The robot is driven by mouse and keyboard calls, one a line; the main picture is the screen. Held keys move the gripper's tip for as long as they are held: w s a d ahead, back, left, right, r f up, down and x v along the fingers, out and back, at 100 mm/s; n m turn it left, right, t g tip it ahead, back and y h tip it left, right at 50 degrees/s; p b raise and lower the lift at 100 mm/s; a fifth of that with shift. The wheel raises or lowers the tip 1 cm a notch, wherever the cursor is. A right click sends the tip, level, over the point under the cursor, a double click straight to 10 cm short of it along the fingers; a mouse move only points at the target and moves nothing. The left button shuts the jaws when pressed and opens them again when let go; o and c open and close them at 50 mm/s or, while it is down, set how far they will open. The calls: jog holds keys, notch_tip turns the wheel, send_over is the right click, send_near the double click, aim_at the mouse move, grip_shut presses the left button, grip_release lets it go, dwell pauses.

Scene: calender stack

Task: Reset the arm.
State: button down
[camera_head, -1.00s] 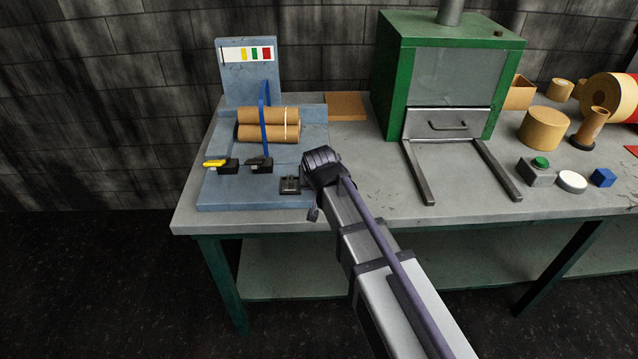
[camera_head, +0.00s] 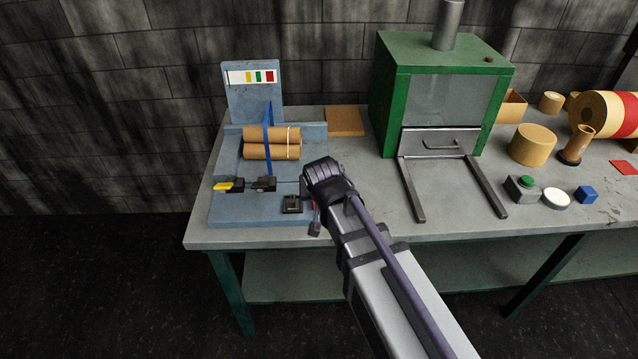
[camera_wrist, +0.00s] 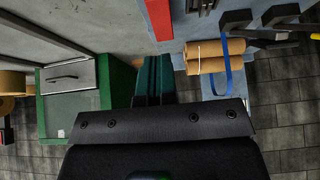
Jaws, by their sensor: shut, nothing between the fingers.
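My gripper shows in the wrist view as two dark green fingers (camera_wrist: 154,60) side by side, shut with nothing between them. In the head view, my arm reaches from the lower right to the front right of the blue calender stand (camera_head: 228,208), and its end hides most of the gripper. The stand carries two brown rolls (camera_head: 270,143) behind an upright blue bar. The rolls also show in the wrist view (camera_wrist: 207,55), right of the fingers and apart from them.
A green cabinet (camera_head: 388,110) with a drawer front and two rails stands right of the stand. A yellow-handled lever (camera_head: 230,185) and a black-handled lever (camera_head: 264,183) are on the stand. A green button box (camera_head: 522,187) and several rolls are farther right. Bare tabletop (camera_head: 370,185) lies between.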

jog(key=shift+s+r, duration=0.25)
jog(key=s+d+f+g, duration=0.3)
jog(key=s+d+g, duration=0.3)
jog(key=s+d, duration=0.7)
jog(key=d, duration=0.3)
jog(key=shift+s+d+g, duration=0.2)
jog(key=shift+d+g, duration=0.05)
jog(key=shift+g, duration=0.15)
jog(key=shift+r, duration=0.1)
